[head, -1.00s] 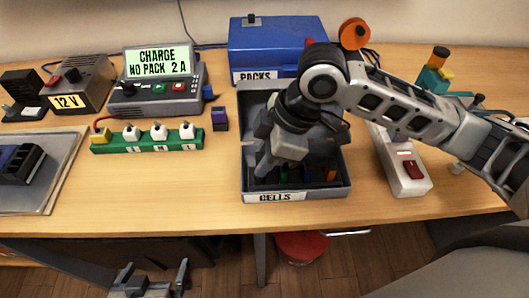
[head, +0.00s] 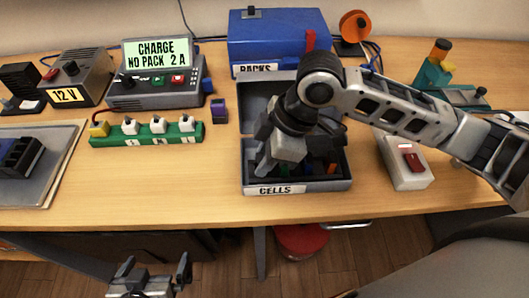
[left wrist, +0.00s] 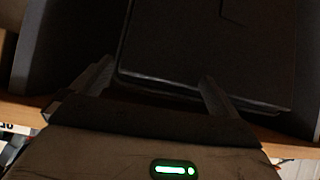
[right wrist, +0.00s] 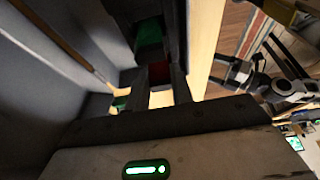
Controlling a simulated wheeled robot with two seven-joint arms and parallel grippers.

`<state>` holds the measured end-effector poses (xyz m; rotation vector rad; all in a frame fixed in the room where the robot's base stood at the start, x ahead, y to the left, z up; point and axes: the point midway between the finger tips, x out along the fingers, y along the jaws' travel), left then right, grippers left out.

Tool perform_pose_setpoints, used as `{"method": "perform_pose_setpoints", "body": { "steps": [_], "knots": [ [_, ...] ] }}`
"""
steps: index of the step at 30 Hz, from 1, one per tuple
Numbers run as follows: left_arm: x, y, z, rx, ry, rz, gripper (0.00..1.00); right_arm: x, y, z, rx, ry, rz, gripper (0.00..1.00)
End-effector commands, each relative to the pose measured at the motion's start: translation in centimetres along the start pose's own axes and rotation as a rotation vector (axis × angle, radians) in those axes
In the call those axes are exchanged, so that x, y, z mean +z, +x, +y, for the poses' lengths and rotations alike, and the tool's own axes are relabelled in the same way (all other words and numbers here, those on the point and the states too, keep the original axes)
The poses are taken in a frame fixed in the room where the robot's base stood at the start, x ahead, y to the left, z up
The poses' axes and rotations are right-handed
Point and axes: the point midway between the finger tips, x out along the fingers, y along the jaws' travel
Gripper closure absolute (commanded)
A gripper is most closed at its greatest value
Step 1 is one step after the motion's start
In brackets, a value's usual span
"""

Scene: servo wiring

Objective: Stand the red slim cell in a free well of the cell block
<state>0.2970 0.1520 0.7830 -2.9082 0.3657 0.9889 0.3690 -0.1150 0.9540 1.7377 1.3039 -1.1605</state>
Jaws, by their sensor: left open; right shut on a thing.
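My right gripper (head: 266,170) reaches down into the front compartment of the grey tray labelled CELLS (head: 318,187). In the right wrist view its fingers (right wrist: 157,85) are shut on a red piece (right wrist: 159,74), which looks like the red slim cell. Most of it is hidden by the fingers. A dark slotted block (head: 20,157), likely the cell block, lies on a grey mat (head: 50,185) at the far left; I cannot make out its wells. My left gripper (head: 150,270) is open and empty, below the table's front edge.
Green cells (right wrist: 148,38) and an orange piece (head: 333,169) lie in the tray. A green strip with white knobs (head: 150,132), a charger (head: 155,88), a purple block (head: 219,111) and a blue PACKS box (head: 275,40) stand around. The table between mat and tray is clear in front.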

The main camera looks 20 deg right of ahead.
Motion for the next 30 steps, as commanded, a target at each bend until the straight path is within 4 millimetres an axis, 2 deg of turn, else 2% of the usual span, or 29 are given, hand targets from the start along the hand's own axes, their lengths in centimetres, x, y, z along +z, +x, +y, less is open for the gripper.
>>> {"method": "perform_pose_setpoints", "body": {
  "steps": [4, 5, 7, 18, 20, 22, 30],
  "knots": [
    [0.1, 0.1, 0.0, 0.000, 0.000, 0.000, 0.00, 0.2, 0.4, 0.0, 0.000, 0.001, 0.000, 1.00],
    [0.1, 0.1, 0.0, 0.000, 0.000, 0.000, 0.00, 0.1, 0.3, 0.0, 0.001, 0.000, 0.000, 0.72],
    [0.0, 0.1, 0.0, 0.000, 0.000, 0.000, 0.00, 0.1, 0.3, 0.0, 0.001, 0.000, 0.000, 0.52],
    [0.0, 0.1, 0.0, -0.001, 0.001, 0.004, 0.00, 0.1, 0.3, 0.0, -0.001, 0.000, 0.000, 0.52],
    [0.8, 0.4, -0.3, -0.008, 0.000, -0.003, 0.00, 0.1, 0.3, 0.0, -0.001, 0.000, 0.000, 0.52],
    [1.6, 0.5, -0.5, -0.013, -0.001, -0.021, 0.00, 0.1, -1.1, 0.1, 0.003, 0.000, 0.001, 0.52],
    [1.0, 0.3, -0.5, -0.013, -0.001, -0.013, 0.00, 0.1, -7.8, 0.2, 0.007, -0.001, 0.001, 0.52]
  ]
}}
